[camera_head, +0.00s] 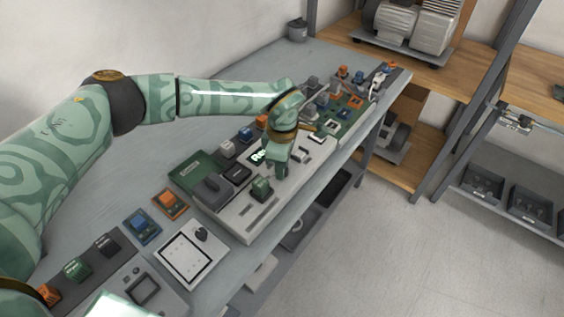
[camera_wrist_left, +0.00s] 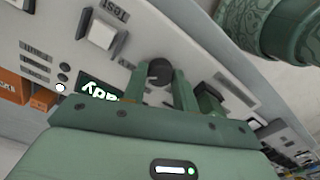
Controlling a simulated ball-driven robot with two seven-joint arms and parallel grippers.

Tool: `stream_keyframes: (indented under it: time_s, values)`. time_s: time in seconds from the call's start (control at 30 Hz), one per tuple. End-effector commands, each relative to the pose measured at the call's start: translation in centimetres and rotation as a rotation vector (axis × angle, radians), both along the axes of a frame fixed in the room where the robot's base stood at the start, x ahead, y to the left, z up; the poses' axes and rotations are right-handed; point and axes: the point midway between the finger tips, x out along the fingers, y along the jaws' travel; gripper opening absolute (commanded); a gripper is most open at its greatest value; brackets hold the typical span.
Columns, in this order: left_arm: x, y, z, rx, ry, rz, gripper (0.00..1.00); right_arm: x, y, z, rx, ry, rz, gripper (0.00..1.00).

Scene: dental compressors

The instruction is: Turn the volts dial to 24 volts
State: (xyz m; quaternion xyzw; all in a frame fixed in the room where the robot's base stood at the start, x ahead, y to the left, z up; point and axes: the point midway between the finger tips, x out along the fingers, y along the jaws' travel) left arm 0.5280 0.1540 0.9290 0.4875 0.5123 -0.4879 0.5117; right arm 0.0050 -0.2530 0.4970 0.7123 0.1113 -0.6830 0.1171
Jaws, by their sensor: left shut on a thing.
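My left gripper (camera_head: 279,172) is at the pale panel of a bench unit in the head view, its fingers pointing down. In the left wrist view, the gripper (camera_wrist_left: 161,80) is shut on a round black dial (camera_wrist_left: 158,70), with one finger on each side. The dial stands on the pale panel beside a small lit display (camera_wrist_left: 100,93), partly covered by the gripper. I cannot read a volts scale or the dial's setting. In the head view, the gripper hides the dial.
A white square button (camera_wrist_left: 102,36) marked "Test" is near the dial. A green switch block (camera_head: 261,188) stands close to my left gripper. Several orange and blue modules (camera_head: 168,202) line the bench (camera_head: 120,195). A wooden shelf with a compressor (camera_head: 415,25) stands behind right.

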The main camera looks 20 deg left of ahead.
Motion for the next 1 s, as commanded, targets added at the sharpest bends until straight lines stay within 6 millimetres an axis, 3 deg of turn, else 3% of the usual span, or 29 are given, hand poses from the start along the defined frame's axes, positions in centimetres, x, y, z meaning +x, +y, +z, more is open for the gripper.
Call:
stream_keyframes:
  time_s: [0.3,0.87,0.9,0.93,1.0]
  values:
    - [0.17,-0.01,0.21,-0.001,-0.006,-0.125,0.06,0.10,0.23,0.34,0.003,-0.002,-0.001,0.66]
    - [0.18,-0.03,0.19,-0.001,-0.006,-0.152,0.06,0.13,0.22,0.39,0.003,-0.003,-0.001,0.66]
    - [0.18,-0.02,0.19,-0.001,-0.006,-0.152,0.40,0.13,0.22,0.39,0.003,-0.003,-0.001,0.66]
    - [0.17,-0.02,0.18,-0.001,-0.006,-0.152,0.48,0.14,0.22,0.39,0.003,-0.003,-0.001,0.66]
    - [0.14,-0.02,0.14,-0.001,-0.004,-0.151,0.50,0.14,0.21,0.38,0.003,-0.003,-0.001,0.66]
